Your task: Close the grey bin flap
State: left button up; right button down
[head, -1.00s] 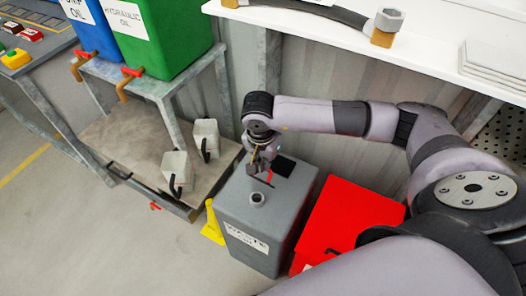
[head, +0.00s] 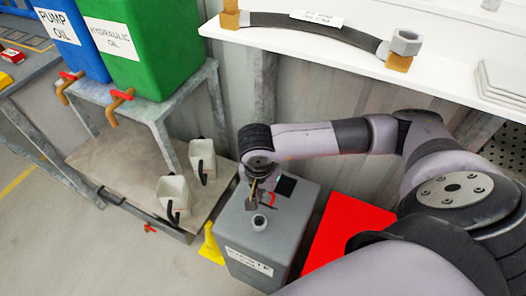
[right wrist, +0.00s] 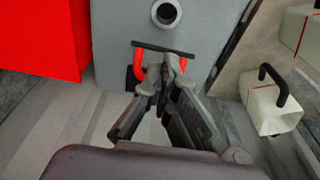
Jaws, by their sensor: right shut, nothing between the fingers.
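The grey bin (head: 245,232) with a white label stands on the floor below my right arm. On its top are a black square (head: 286,186), a red handle (head: 273,198) and a grey ring (head: 258,222). My right gripper (head: 252,204) is shut and empty over the bin top, beside the red handle. In the right wrist view its closed fingertips (right wrist: 166,60) are between the two sides of the red handle (right wrist: 138,63), below a thin dark bar (right wrist: 165,49) that may be the flap's edge. I cannot tell whether they touch. My left gripper is not in view.
A red box (head: 345,232) stands right beside the grey bin, and a yellow object (head: 211,243) at its left. Two white containers (head: 174,196) sit on a low platform. A white bench (head: 420,70) is behind my arm. Open floor lies at lower left.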

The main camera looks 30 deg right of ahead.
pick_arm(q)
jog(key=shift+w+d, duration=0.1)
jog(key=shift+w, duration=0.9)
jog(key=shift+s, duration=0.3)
